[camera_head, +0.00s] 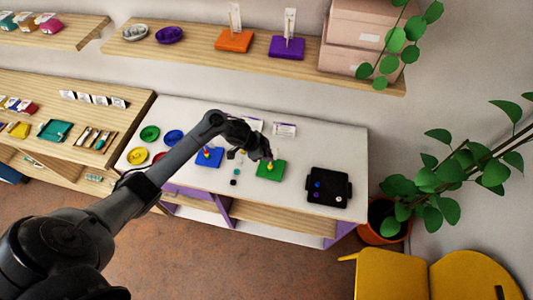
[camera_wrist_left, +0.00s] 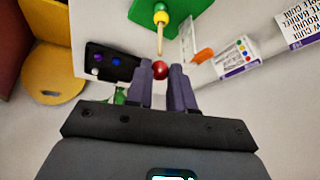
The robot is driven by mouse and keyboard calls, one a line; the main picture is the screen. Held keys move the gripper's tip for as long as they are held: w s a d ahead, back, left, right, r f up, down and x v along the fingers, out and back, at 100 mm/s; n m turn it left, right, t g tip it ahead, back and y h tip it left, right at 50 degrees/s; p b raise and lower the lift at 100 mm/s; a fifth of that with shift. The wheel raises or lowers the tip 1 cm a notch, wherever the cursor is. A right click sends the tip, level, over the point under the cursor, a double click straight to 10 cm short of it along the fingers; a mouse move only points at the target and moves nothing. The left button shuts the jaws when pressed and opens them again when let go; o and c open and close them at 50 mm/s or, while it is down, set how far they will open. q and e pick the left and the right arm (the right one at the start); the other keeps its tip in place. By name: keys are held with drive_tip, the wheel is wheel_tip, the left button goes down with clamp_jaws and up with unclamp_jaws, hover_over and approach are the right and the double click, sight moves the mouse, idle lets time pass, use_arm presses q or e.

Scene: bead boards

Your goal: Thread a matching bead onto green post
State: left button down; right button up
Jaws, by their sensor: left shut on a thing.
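The green board (camera_head: 271,175) lies on the white table, and its upright post carries beads. In the left wrist view the green board (camera_wrist_left: 141,12) shows at the top, with a green and a yellow bead on its pale post (camera_wrist_left: 160,42). My left gripper (camera_head: 266,158) is over the green board. In the left wrist view my left gripper (camera_wrist_left: 161,72) is shut on a red bead (camera_wrist_left: 160,70). The bead shows close to the post's bare tip; I cannot tell whether they touch. My right gripper is in neither view.
A blue board (camera_head: 209,158) with a post stands left of the green one. Small loose beads (camera_head: 236,171) lie between them. A black tray (camera_head: 343,201) with several beads is at the right. Coloured bowls (camera_head: 150,133) are at the left. Cards (camera_head: 284,130) stand behind.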

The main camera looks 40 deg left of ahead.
use_arm(q)
drive_tip(key=shift+f, duration=0.4)
drive_tip(key=shift+f, duration=0.35)
idle(0.6)
drive_tip(key=shift+f+b, duration=0.4)
drive_tip(key=shift+b, duration=0.15)
drive_tip(key=shift+f, duration=0.4)
drive_tip(key=shift+f, duration=0.2)
drive_tip(key=c, duration=0.9)
unclamp_jaws()
drive_tip(key=shift+r, duration=0.1)
